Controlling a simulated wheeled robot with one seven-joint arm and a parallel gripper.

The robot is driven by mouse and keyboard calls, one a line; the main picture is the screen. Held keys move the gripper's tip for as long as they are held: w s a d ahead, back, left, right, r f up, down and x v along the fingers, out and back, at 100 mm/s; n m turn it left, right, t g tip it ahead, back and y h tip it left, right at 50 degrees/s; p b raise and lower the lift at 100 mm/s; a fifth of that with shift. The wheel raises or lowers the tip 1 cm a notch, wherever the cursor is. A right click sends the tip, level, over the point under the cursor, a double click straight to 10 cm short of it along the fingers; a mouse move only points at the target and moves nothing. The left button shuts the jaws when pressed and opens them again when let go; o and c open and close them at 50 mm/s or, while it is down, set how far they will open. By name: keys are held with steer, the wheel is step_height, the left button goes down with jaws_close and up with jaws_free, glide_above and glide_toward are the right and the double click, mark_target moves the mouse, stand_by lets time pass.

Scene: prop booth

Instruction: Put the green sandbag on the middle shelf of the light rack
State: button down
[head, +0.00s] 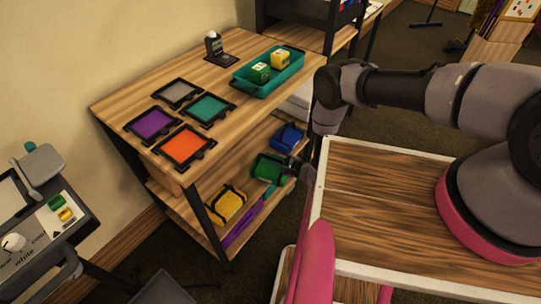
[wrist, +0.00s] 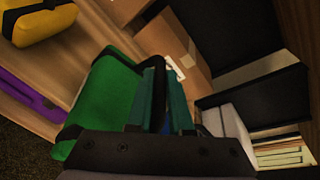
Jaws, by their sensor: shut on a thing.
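The green sandbag (head: 267,167) is at the lower wooden shelf of the rack (head: 172,190), between a yellow and a blue sandbag. My gripper (head: 294,163) reaches it from the right, beside the rack's open front. In the wrist view the green sandbag (wrist: 105,92) fills the middle left, with dark straps. My gripper (wrist: 163,98) is shut on it, at its right edge. I cannot tell whether the bag still touches the shelf. The exact grip is partly hidden by the fingers and arm.
The yellow sandbag (head: 226,204) and blue sandbag (head: 288,136) flank it closely. A purple item (head: 240,228) lies along the front below. The rack top holds colored frames (head: 184,146) and a teal tray (head: 270,84). A wood-topped white cart (head: 375,185) stands close on the right.

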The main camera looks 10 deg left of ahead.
mark_target(271, 167)
steer(key=shift+w+a+f, duration=0.1)
steer(key=shift+f, duration=1.8)
steer(key=c, duration=0.8)
jaws_free()
steer(key=shift+d, duration=0.2)
